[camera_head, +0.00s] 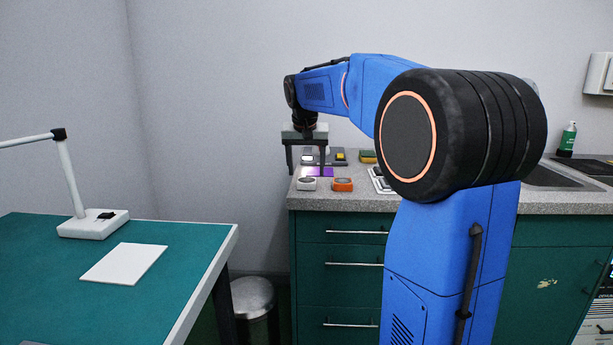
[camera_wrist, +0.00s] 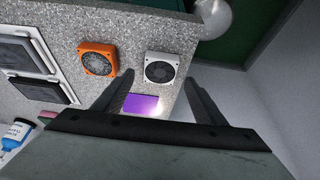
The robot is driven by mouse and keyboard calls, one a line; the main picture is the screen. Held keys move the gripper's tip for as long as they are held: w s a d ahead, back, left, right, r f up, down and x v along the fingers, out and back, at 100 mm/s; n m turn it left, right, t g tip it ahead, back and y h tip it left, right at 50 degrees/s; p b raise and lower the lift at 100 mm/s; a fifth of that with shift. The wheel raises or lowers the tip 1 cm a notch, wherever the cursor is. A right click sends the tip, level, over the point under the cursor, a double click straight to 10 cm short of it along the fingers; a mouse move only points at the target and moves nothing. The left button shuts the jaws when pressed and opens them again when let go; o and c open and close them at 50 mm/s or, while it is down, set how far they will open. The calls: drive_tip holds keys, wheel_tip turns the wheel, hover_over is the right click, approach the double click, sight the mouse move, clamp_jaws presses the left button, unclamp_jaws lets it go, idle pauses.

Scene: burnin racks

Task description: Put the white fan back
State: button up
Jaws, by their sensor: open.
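The white fan (camera_head: 307,183) lies on the speckled grey counter near its left front corner, and it also shows in the wrist view (camera_wrist: 161,69). My gripper (camera_head: 306,172) is open and empty above the counter, behind and over the white fan. In the wrist view its two fingers (camera_wrist: 152,88) point toward the fan, one on each side of a purple lit patch (camera_wrist: 141,104) on the counter. An orange fan (camera_head: 342,184) lies just right of the white one; in the wrist view it is on the left (camera_wrist: 97,62).
Dark units and a yellow item (camera_head: 368,156) stand at the back of the counter. A pale-framed tray (camera_head: 381,181) lies right of the orange fan. A green bottle (camera_head: 567,138) stands by the sink. The green table (camera_head: 190,251) at left holds a lamp and a white sheet (camera_head: 124,263).

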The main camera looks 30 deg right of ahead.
drive_tip(key=v, duration=0.8)
drive_tip(key=s+a+f+n, duration=0.2)
drive_tip(key=s+a+f, duration=0.25)
drive_tip(key=s, duration=0.45)
drive_tip(key=s+a+f+n+y, duration=0.1)
drive_tip(key=s+a+f, duration=0.2)
drive_tip(key=s+f, duration=0.4)
drive_tip(key=s+a+f+n, duration=0.2)
drive_tip(key=s+a+f, duration=0.2)
drive_tip(key=s+f, duration=0.4)
drive_tip(key=s+a+f+n+t+y, duration=0.1)
drive_tip(key=s+a+f, duration=0.3)
drive_tip(key=s+f, duration=0.3)
drive_tip(key=s, duration=0.4)
drive_tip(key=shift+s+f+n+y, duration=0.2)
drive_tip(key=shift+f+n+y, duration=0.1)
drive_tip(key=shift+n, duration=0.1)
drive_tip(key=shift+r, duration=0.1)
